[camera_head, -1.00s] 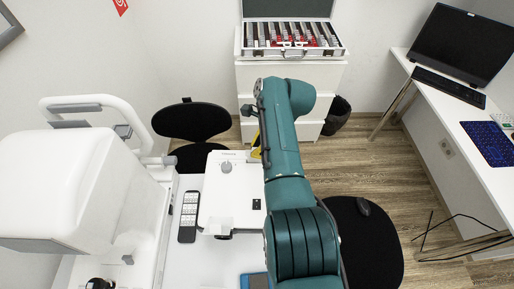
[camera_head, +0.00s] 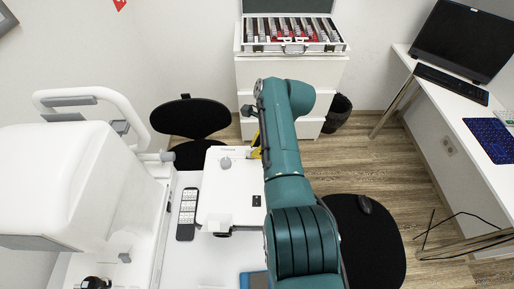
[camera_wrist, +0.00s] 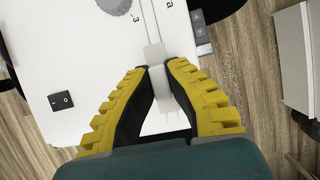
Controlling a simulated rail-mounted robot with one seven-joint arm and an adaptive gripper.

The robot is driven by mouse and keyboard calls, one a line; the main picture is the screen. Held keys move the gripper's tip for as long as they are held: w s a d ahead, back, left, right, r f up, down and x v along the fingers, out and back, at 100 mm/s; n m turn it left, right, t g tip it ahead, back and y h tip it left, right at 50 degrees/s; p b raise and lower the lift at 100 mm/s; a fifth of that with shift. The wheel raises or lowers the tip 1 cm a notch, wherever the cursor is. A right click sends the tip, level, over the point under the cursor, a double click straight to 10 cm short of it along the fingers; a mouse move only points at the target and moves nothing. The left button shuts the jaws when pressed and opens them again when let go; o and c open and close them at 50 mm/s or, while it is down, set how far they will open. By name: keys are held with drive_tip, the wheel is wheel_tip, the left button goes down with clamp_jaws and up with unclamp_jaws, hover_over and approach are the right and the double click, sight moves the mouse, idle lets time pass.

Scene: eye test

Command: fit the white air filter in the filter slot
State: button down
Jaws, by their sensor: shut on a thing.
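My gripper (camera_wrist: 158,66), with yellow ridged fingers and black inner pads, is shut on a small pale block (camera_wrist: 155,53). The block shows between and just beyond the fingertips in the wrist view. I cannot tell whether it is the white air filter or a part of the device. Behind it is the flat top of a white device (camera_wrist: 85,60), with a line-edged track (camera_wrist: 147,20) running up from the block. I cannot make out a filter slot. In the head view the white device (camera_head: 232,190) stands left of my arm. A yellow bit of my gripper (camera_head: 256,145) shows at its far right corner.
The device top has a grey dial (camera_wrist: 114,4) and a black switch (camera_wrist: 61,101). A dark remote (camera_head: 187,214) lies left of it. A large white machine (camera_head: 75,190) stands at left. Black stools (camera_head: 191,118) stand around. An open lens case (camera_head: 290,47) is on drawers behind.

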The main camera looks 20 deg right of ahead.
drive_tip(key=shift+f+b, duration=0.75)
drive_tip(key=shift+f, duration=0.2)
drive_tip(key=c, duration=1.2)
unclamp_jaws()
drive_tip(key=shift+o, duration=0.2)
drive_tip(key=shift+r, duration=0.1)
